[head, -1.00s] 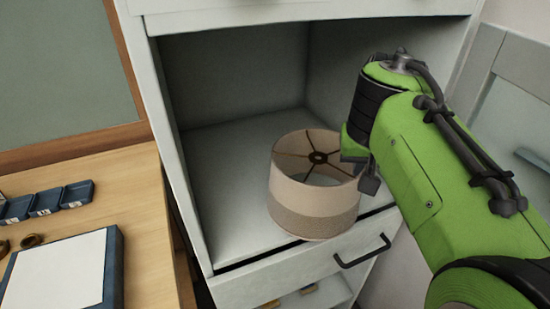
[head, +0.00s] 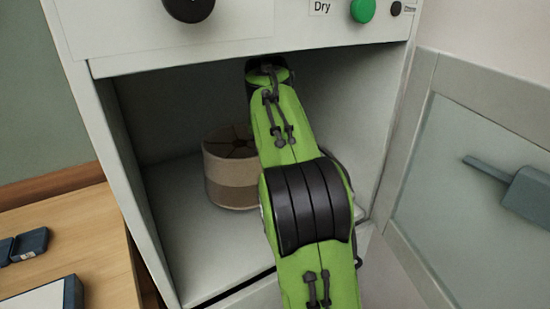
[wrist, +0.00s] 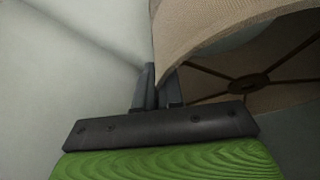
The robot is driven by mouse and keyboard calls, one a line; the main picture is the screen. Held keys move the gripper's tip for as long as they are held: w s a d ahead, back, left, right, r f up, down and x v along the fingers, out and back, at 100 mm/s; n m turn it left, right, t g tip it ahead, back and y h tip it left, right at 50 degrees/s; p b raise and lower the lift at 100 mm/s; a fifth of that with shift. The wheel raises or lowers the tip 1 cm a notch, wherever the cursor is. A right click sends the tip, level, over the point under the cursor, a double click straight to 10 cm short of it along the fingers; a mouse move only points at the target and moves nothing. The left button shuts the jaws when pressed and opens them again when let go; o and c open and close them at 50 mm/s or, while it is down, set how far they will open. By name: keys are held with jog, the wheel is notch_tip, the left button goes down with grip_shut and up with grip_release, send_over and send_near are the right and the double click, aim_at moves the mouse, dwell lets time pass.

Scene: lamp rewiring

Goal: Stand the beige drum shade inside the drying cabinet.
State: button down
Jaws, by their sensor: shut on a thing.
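The beige drum shade (head: 230,188) is inside the drying cabinet (head: 128,165), upright toward the back left, with its spoked top ring facing up. My green arm reaches into the cabinet and hides the shade's right side in the head view. My gripper (wrist: 158,82) shows in the wrist view, its two dark fingers shut on the wall of the shade (wrist: 205,32) at the rim. The gripper itself is hidden behind my arm in the head view. I cannot tell whether the shade's bottom touches the cabinet floor.
The cabinet door (head: 490,185) stands open at the right, with a grey handle. A green button (head: 363,10) and a black knob sit on the panel above the opening. A wooden bench (head: 75,235) with small dark trays is at the left. The cabinet's front floor is clear.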

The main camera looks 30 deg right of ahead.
notch_tip(320, 180, down, 3)
jog(key=shift+s+f+b, duration=0.1)
jog(key=shift+f+b, duration=0.1)
jog(key=shift+b, duration=0.7)
jog(key=shift+f, duration=0.2)
jog(key=c, duration=1.3)
grip_release()
jog(key=shift+o, duration=0.2)
jog(key=shift+r, duration=0.1)
